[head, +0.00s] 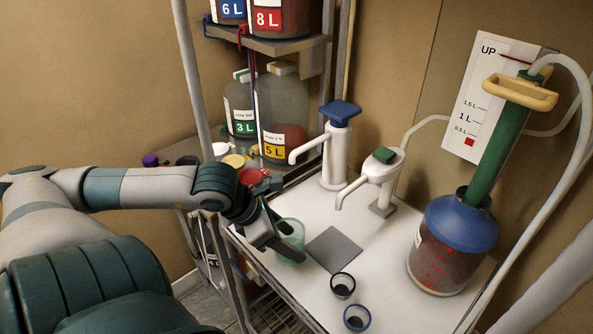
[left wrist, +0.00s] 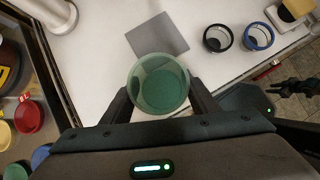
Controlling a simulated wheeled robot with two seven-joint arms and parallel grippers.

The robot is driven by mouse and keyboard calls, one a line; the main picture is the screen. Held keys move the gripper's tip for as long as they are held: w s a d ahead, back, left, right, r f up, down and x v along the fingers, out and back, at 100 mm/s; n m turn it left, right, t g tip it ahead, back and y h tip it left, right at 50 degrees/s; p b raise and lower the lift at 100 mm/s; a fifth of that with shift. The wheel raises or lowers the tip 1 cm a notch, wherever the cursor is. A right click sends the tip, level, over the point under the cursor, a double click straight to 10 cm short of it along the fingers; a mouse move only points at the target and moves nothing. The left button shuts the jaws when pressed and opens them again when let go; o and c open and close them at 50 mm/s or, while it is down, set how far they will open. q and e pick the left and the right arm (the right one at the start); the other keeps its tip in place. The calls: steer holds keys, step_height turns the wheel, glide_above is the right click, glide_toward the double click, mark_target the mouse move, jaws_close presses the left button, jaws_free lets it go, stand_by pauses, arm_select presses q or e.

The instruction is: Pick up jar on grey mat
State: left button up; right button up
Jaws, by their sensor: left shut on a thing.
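The jar (head: 292,236) is a pale green, see-through cup, upright, at the left side of the white tabletop. My left gripper (head: 281,245) is shut on it, with one finger on each side. In the left wrist view the jar (left wrist: 158,85) shows from above between the dark fingers, with darker green inside. The grey mat (head: 333,249) lies just right of the jar and looks bare; in the left wrist view the jar's rim overlaps the mat's (left wrist: 160,36) near edge. I cannot tell whether the jar's bottom touches the table. A dark claw-like shape (left wrist: 294,80) may be my right gripper.
Two small dark cups, one black-rimmed (head: 342,286) and one blue-rimmed (head: 357,318), stand in front of the mat. Two pump dispensers (head: 334,160) (head: 381,172) stand behind it. A blue-topped vessel (head: 457,230) is at right. A shelf with large jugs (head: 283,105) is at back left.

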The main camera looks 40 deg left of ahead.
arm_select(q)
steer(key=s+p, duration=0.1)
steer(key=s+a, duration=0.1)
steer(key=s, duration=0.1)
steer(key=s+a+p, duration=0.1)
steer(key=shift+s+a+r+p, duration=0.1)
steer(key=shift+s+p, duration=0.1)
steer(key=shift+p, duration=0.15)
steer(key=shift+s+a, duration=0.4)
steer(key=shift+s, duration=0.25)
steer(key=shift+s, duration=0.1)
